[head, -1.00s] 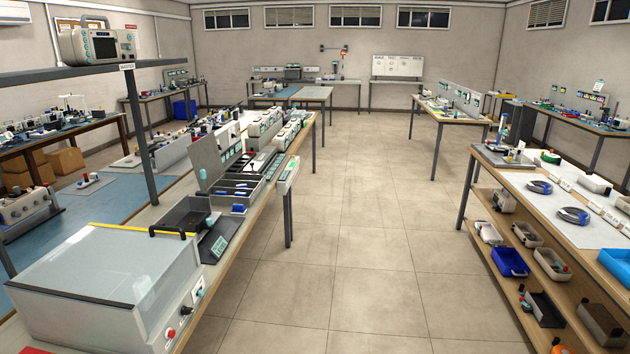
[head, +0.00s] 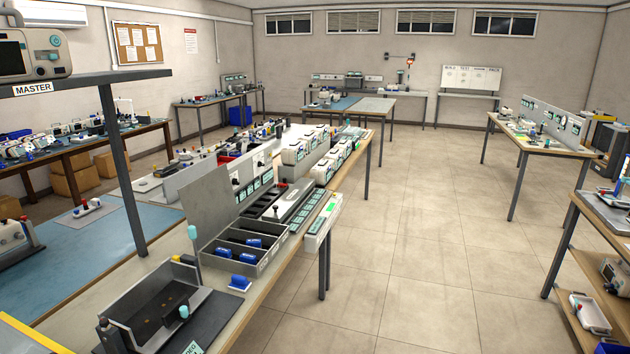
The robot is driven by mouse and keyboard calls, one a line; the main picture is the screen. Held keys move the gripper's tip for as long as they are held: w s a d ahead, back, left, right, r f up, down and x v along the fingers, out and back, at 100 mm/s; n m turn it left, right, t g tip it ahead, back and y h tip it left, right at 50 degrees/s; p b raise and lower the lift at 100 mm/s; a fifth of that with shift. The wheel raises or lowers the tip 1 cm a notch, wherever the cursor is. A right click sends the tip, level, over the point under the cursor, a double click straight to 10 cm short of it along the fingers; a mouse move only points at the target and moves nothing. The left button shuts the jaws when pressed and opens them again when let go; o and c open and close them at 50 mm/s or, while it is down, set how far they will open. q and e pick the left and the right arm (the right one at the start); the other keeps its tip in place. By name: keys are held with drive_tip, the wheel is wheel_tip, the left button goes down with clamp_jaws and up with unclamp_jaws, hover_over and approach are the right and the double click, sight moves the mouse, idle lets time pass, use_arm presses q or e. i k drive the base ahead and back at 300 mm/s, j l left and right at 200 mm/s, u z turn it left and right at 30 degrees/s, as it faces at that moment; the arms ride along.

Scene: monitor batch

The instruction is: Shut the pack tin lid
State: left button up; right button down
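A grey compartmented tin (head: 267,263) stands open on the long bench left of centre; it looks like the pack tin, though its small front label is too small to read surely. Its grey lid (head: 207,207) stands raised, leaning back at the tin's left side. A teal knob (head: 192,232) shows at the lid's near edge. Several blue parts lie in the dark compartments. Neither of my grippers is in view.
A dark open fixture (head: 112,318) stands on the bench in front of the tin. A blue part (head: 240,283) lies between them. A shelf post (head: 118,165) rises behind the bench. The floor (head: 410,260) on the right is clear.

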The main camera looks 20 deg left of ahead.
sight(207, 202)
drive_tip(key=i+l+u, duration=0.1)
drive_tip(key=i+u, duration=0.35)
drive_tip(key=i+l+u, duration=0.45)
drive_tip(key=i, duration=0.2)
drive_tip(key=i+l+u, duration=0.35)
drive_tip(key=i+u, duration=0.15)
